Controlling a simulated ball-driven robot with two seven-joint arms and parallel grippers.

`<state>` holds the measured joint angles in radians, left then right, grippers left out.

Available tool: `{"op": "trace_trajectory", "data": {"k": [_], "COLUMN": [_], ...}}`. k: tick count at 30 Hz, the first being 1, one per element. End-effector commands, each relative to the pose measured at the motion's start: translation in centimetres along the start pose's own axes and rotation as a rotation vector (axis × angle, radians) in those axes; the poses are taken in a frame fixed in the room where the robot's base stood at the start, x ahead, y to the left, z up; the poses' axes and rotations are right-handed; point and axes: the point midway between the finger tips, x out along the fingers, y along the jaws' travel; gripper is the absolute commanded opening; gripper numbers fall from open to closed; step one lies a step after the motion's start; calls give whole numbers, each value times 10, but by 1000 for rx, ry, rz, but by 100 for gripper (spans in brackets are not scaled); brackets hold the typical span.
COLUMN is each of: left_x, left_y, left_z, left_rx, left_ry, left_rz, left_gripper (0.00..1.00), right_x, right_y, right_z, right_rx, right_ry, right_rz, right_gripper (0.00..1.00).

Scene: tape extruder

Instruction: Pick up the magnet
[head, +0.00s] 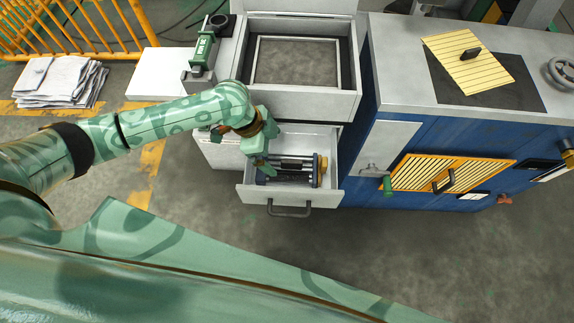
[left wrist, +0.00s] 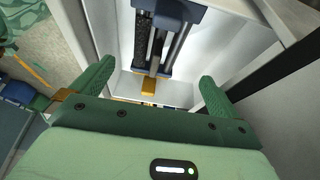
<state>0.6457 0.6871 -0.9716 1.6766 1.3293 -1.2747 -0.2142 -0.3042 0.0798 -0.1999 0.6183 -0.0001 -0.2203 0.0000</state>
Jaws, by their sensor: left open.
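The magnet (head: 300,171) appears to be the dark barred unit with blue-grey and yellow end parts. It lies in the open lower drawer (head: 262,196), toward its right side. In the left wrist view the magnet (left wrist: 166,38) shows long dark rods between blue-grey blocks, with a yellow tab at the near end. My left gripper (head: 262,160) is over the drawer's left part, beside the magnet's left end. In the left wrist view its two green fingers (left wrist: 156,72) are spread wide, with the magnet ahead between them and nothing held. My right gripper is not in view.
The blue machine (head: 360,160) stands close on the right. A green press-like tool (head: 203,50) and white side table (head: 155,72) are at the left. Floor in front is clear.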

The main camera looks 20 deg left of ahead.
Motion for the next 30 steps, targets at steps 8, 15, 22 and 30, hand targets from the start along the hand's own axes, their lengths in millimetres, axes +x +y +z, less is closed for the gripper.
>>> {"op": "trace_trajectory", "data": {"k": [8,15,22,30], "left_x": [41,70,95,92], "left_y": [0,4,4,4], "left_z": [1,3,2,1], "left_rx": [0,-1,1,1], "left_ry": [-1,-1,-1,-1], "left_rz": [1,6,0,-3], "left_gripper": [100,100,100,72], "right_x": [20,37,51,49], "right_y": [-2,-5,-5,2], "right_z": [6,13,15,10], "right_rx": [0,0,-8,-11], "right_ry": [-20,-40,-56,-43], "right_rz": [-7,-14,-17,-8], "right_gripper": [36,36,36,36]}}
